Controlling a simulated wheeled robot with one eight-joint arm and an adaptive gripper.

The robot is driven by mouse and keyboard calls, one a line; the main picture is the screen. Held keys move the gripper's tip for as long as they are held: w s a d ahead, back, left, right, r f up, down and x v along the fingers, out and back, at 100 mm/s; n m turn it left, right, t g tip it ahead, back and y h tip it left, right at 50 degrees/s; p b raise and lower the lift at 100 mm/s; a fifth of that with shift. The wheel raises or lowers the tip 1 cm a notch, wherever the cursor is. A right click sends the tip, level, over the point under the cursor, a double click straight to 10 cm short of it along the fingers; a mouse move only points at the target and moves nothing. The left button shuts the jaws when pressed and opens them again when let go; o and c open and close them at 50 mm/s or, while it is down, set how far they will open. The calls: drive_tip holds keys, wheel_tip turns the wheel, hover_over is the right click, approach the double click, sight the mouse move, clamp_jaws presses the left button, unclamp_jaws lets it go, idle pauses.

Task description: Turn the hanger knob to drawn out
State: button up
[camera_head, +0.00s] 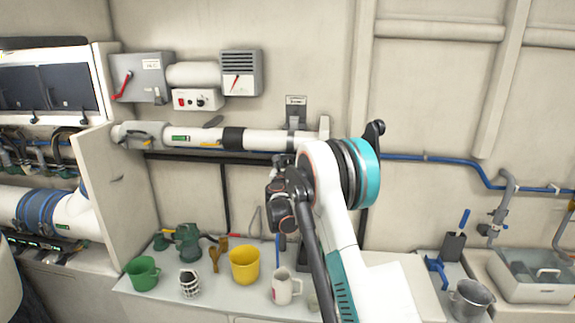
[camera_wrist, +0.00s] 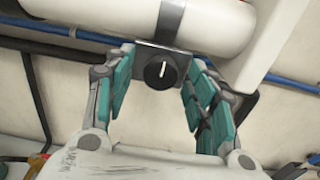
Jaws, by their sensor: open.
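The hanger knob (camera_wrist: 161,71) is a round black knob with a white pointer line, on a dark plate (camera_wrist: 152,51) under the white pipe in the wrist view. The pointer stands close to upright, tilted slightly right. My gripper (camera_wrist: 163,78) is open, with its teal-padded fingers to the left and right of the knob. I see a gap on both sides, and no clear contact. In the head view, my arm hides the knob; the white pipe (camera_head: 270,139) and a labelled bracket (camera_head: 296,112) on the wall show there.
A blue hose (camera_head: 455,169) runs along the wall. Below, a bench holds a yellow bucket (camera_head: 244,265), a green mug (camera_head: 143,272), a white mug (camera_head: 285,286) and small tools. A metal bucket (camera_head: 471,299) and a sink (camera_head: 540,277) are at the right.

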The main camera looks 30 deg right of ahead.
drive_tip(key=shift+w+d, duration=0.15)
drive_tip(key=shift+w, duration=0.05)
drive_tip(key=c, duration=1.1)
